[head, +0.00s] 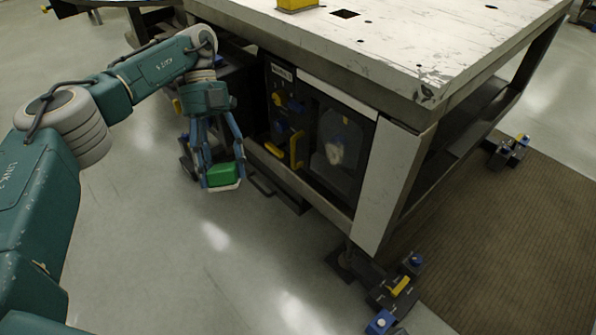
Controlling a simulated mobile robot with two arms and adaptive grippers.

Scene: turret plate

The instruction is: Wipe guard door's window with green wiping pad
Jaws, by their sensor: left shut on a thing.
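My left gripper (221,172) points down in the head view and is shut on the green wiping pad (222,175). It holds the pad above the floor, to the left of the table's front side. The guard door with its dark window (343,150) is set in the front side of the table, to the right of the pad. A pale smudge (334,152) shows on or behind the window. A yellow handle (296,150) stands at the left of the window. Pad and window are apart. My right gripper is not in view.
A large worn steel table (370,45) with a thick top edge overhangs the door. Table feet with blue and yellow parts (398,287) stand on the floor at the lower right. A brown mat (510,240) lies at the right. The floor (190,260) in front is clear.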

